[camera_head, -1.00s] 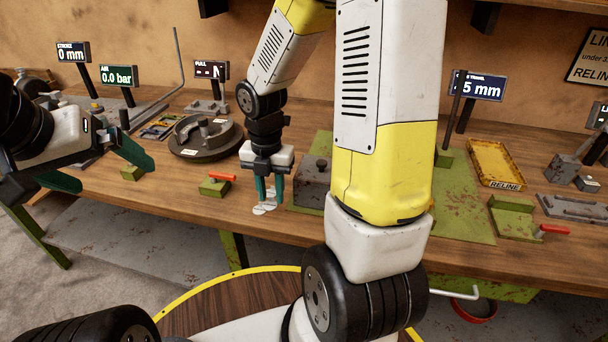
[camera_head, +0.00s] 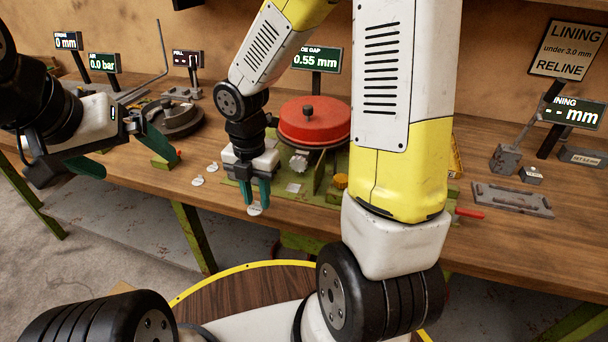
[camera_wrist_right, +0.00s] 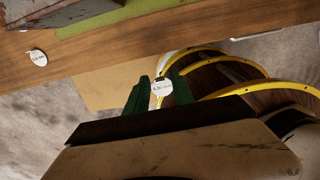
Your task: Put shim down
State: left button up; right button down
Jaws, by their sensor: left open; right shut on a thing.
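My right gripper (camera_head: 256,197) points down near the front edge of the workbench (camera_head: 210,222), shut on a small round pale shim (camera_head: 255,210). In the right wrist view the shim (camera_wrist_right: 161,87) sits between the green fingertips, its printed label facing the camera, too small to read surely. Two more shims (camera_head: 213,167) (camera_head: 198,181) lie on the bench to the left of the gripper; one shim (camera_wrist_right: 38,58) also shows on the wood in the right wrist view. My left gripper (camera_head: 128,158) is open and empty at the left, over the bench's front edge.
A red drum (camera_head: 315,121) stands on a green fixture behind my right gripper. A display reading 0.55 mm (camera_head: 317,59) stands behind it. A grey drum-like part (camera_head: 178,117) lies to the left, a flat grey plate (camera_head: 511,198) to the right. Bare wood shows around the shims.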

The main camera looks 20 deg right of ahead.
send_over(295, 184)
jog(key=shift+s+a+f, duration=0.15)
jog(key=shift+f, duration=0.2)
jog(key=shift+s+a+f, duration=0.15)
jog(key=shift+f, duration=0.2)
jog(key=shift+w+d, duration=0.4)
jog(key=shift+d, duration=0.05)
jog(key=shift+s+a+f, duration=0.1)
jog(key=shift+a+f, duration=0.05)
jog(key=shift+f, duration=1.65)
jog(key=shift+f, duration=0.15)
jog(key=c, duration=1.1)
grip_release()
